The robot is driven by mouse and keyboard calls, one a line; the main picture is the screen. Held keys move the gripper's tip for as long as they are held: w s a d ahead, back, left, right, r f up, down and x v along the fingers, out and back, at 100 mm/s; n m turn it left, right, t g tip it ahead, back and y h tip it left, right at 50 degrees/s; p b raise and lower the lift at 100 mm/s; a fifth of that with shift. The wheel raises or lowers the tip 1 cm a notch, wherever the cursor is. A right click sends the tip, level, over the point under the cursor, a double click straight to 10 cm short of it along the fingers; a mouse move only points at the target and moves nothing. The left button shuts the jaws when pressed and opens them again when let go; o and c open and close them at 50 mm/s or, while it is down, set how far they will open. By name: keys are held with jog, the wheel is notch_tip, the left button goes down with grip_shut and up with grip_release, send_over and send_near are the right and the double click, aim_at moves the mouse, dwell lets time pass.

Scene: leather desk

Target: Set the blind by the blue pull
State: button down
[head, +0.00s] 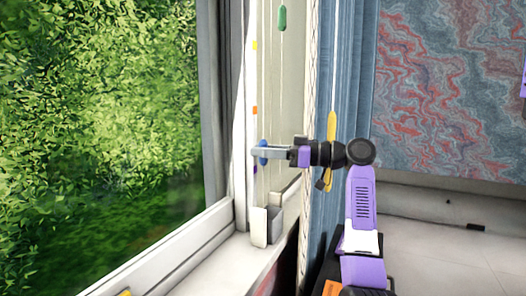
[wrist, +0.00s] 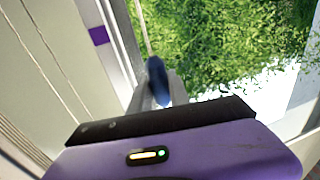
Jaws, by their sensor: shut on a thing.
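The blue pull (head: 263,151) hangs on a thin cord beside the window frame. My gripper (head: 262,154) is shut on it, with the arm reaching in from the right. In the wrist view the blue pull (wrist: 157,80) stands upright between the fingers, and its cord runs up from its top. The fingers hide part of the pull. A green pull (head: 282,18) hangs higher up on another cord. The blind itself cannot be made out clearly.
Coloured marks, yellow (head: 254,45) and orange (head: 255,110), sit on the white window frame; a purple mark (wrist: 98,36) shows in the wrist view. A small white holder (head: 259,226) stands on the sill below the pull. A blue curtain (head: 348,70) hangs close to my arm.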

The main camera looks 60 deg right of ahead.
jog(key=c, duration=1.2)
grip_release()
jog(key=shift+c, duration=0.2)
jog(key=v, duration=0.8)
jog(key=shift+b, duration=0.3)
jog(key=shift+d, duration=0.1)
